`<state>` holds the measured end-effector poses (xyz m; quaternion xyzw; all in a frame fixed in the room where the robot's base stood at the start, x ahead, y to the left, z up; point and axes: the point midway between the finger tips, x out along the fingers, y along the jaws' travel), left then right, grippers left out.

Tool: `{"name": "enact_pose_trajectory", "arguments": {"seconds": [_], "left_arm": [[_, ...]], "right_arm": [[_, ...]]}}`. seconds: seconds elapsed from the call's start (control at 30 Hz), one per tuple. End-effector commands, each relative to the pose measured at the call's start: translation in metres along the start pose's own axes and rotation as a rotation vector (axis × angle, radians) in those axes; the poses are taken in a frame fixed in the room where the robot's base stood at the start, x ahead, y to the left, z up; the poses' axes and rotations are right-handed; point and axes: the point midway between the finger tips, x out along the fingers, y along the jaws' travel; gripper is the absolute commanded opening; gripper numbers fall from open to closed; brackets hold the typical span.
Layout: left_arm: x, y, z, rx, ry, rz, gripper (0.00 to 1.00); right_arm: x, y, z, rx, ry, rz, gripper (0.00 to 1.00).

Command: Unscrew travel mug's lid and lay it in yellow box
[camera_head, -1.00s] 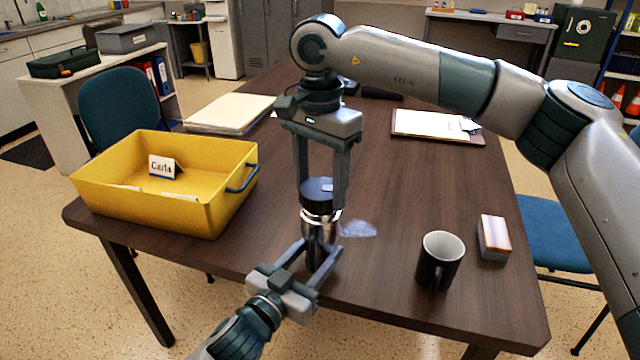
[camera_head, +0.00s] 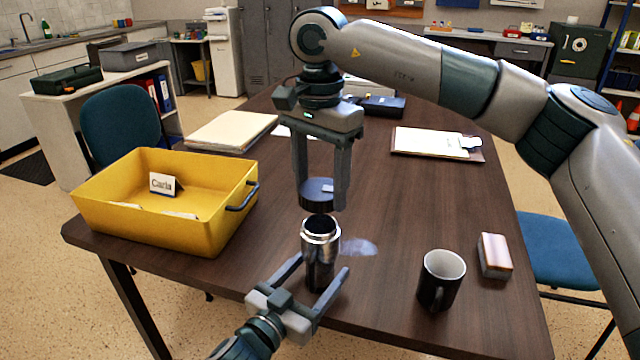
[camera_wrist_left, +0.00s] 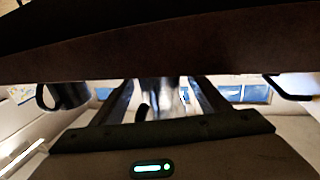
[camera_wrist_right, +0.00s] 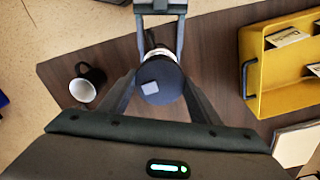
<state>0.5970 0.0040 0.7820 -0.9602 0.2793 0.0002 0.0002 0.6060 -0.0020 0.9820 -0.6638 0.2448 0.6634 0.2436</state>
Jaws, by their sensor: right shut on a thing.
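The travel mug (camera_head: 320,255) stands upright near the table's front edge, its silver threaded neck bare. Its dark lid (camera_head: 317,192), with a pale square on top, is held above the neck by my right gripper (camera_head: 318,198), which is shut on it. The lid also shows in the right wrist view (camera_wrist_right: 160,80), hiding most of the mug. My left gripper (camera_head: 312,280) is open at the mug's lower body, fingers spread to either side with gaps, as the left wrist view shows around the mug (camera_wrist_left: 160,95). The yellow box (camera_head: 215,225) stands at the table's left.
A black mug (camera_head: 440,280) and a small block-shaped item (camera_head: 494,256) stand at right. A clipboard (camera_head: 437,143) and a paper stack (camera_head: 230,131) lie farther back. The table's middle right is clear.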

Motion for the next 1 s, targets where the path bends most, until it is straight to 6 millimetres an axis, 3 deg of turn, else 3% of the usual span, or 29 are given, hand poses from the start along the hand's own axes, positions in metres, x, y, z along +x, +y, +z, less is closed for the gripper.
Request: {"name": "enact_pose_trajectory", "arguments": {"seconds": [0.37, 1.0], "left_arm": [[-0.015, 0.0, 0.001, -0.001, -0.001, 0.0, 0.69], [-0.109, 0.0, 0.001, -0.001, -0.001, 0.0, 0.69]], "right_arm": [[0.0, 0.0, 0.0, 0.0, 0.0, 0.0, 0.3], [-0.001, 0.0, 0.0, 0.0, 0.0, 0.0, 0.3]]}}
